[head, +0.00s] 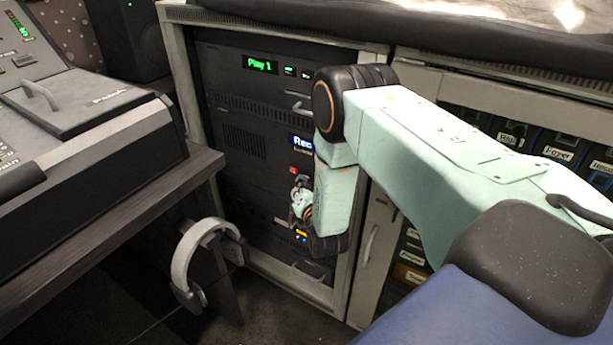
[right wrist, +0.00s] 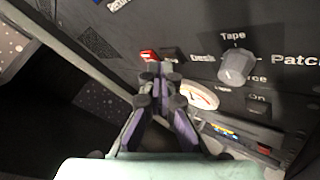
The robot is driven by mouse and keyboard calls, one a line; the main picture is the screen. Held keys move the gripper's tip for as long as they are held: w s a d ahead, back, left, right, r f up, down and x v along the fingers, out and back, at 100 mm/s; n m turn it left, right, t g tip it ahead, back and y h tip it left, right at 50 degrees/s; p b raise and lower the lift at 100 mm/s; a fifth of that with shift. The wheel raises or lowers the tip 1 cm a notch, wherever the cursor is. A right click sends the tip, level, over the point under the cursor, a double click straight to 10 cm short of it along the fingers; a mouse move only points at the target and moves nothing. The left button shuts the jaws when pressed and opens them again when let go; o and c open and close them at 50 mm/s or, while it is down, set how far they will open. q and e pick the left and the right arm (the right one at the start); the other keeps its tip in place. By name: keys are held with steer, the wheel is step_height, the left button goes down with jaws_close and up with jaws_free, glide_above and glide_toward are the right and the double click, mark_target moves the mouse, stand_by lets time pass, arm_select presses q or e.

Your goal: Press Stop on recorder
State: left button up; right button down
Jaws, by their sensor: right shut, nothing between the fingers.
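The recorder (head: 262,172) is a dark panel in the rack. Its blue display (head: 300,143) starts with "Rec"; my arm hides the rest. A red button (head: 292,170) shows below the display, and the same red button (right wrist: 149,56) is in the right wrist view. A dark button (right wrist: 172,55) sits just right of it; I cannot read a label on it. My right gripper (right wrist: 160,70) is shut and empty, its tips right in front of these two buttons. Whether they touch a button I cannot tell. In the head view the right gripper (head: 298,188) is partly hidden by my wrist.
A knob (right wrist: 236,66) marked "Tape" and a white round meter (right wrist: 198,96) are close right of my fingers. A unit showing "Play 1" (head: 260,65) is above. Headphones (head: 208,250) hang at the desk (head: 110,220) on the left. The light rack frame (head: 178,80) borders the panels.

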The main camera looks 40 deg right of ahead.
steer(key=shift+w+d, duration=0.15)
steer(key=shift+d, duration=0.15)
stand_by(0.8)
steer(key=shift+a, duration=0.1)
steer(key=shift+s+a+p, duration=0.25)
steer(key=shift+a+p, duration=0.25)
steer(key=shift+a, duration=0.05)
steer(key=a, duration=0.1)
steer(key=s+a+p, duration=0.1)
steer(key=a, duration=0.1)
steer(key=s+a, duration=0.1)
steer(key=shift+a, duration=0.4)
stand_by(0.9)
